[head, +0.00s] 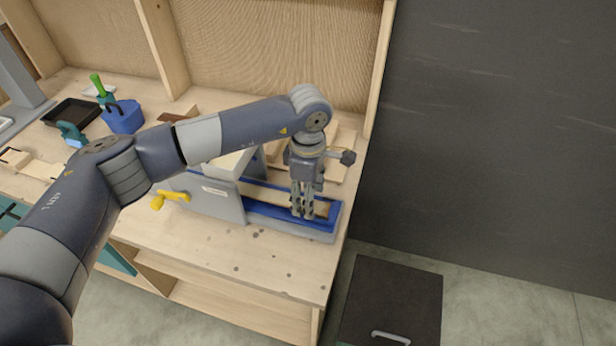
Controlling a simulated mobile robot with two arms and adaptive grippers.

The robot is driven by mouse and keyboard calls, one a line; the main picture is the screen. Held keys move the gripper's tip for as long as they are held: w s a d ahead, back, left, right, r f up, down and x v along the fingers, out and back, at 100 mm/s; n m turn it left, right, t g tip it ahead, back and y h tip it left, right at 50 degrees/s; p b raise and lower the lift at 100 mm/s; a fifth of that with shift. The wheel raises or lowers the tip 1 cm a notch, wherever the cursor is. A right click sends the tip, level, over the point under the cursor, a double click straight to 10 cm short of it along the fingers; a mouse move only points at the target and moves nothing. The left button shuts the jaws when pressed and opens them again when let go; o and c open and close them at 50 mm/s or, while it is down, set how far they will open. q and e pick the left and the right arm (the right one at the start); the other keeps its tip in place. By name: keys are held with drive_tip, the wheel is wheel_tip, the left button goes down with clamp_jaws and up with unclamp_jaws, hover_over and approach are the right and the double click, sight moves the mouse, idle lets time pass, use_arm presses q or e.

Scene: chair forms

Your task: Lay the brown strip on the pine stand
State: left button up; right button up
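My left gripper (303,212) points straight down over the right part of a blue-edged trough on a grey machine (215,193). Its fingers look close together, but I cannot tell whether they hold anything. A tan-brown strip (322,208) shows inside the trough, beside the fingertips; the gripper hides part of it. Pale wooden pieces (345,145), possibly the pine stand, are behind the gripper at the bench's back right, partly hidden by my wrist. My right gripper is not in view.
The wooden bench (265,255) is clear in front of the machine and ends at the right. A blue container (122,118) and a black tray (72,113) stand at the back left. A dark cabinet (392,295) is on the floor at right.

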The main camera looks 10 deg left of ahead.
use_arm(q)
drive_tip(key=shift+f, duration=0.55)
drive_tip(key=c, duration=1.1)
drive_tip(key=shift+d, duration=0.1)
